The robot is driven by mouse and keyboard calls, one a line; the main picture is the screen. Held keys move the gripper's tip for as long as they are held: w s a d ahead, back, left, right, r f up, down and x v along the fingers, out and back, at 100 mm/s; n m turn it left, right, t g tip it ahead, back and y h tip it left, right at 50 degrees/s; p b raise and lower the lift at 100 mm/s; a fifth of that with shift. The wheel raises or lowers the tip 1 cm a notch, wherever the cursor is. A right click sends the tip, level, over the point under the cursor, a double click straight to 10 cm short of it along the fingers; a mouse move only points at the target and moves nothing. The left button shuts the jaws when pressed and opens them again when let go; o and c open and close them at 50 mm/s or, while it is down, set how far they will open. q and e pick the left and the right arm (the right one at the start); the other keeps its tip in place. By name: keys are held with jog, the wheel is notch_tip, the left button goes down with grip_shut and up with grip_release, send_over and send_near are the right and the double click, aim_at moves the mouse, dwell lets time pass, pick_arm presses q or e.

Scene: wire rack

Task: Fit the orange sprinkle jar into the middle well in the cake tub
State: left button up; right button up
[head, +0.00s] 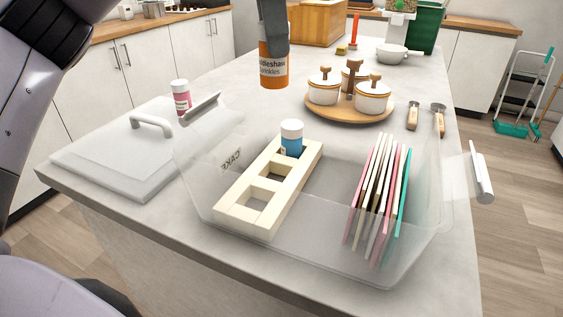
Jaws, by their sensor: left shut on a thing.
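The orange sprinkle jar (273,70) has a pale label and hangs upright above the counter, behind and above the cake tub. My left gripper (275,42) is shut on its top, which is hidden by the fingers. The clear cake tub (205,195) stands on the counter and holds a cream rack with three wells in a row. A blue jar with a white lid (292,140) stands in the far well. The middle well (271,175) and the near well (257,200) are empty. My right gripper is not in view.
Several thin coloured boards (377,195) stand in the tub's right side. The tub's lid (125,150) lies at the left, with a pink jar (181,97) behind it. White canisters (325,88) stand on a round wooden board behind the tub.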

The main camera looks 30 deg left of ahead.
pick_arm(q)
jog(key=shift+f+b, duration=2.3)
jog(key=shift+f, duration=7.1)
jog(key=shift+f, duration=0.2)
jog(key=o, duration=1.2)
jog(key=shift+r, duration=0.1)
jog(key=shift+c, duration=0.2)
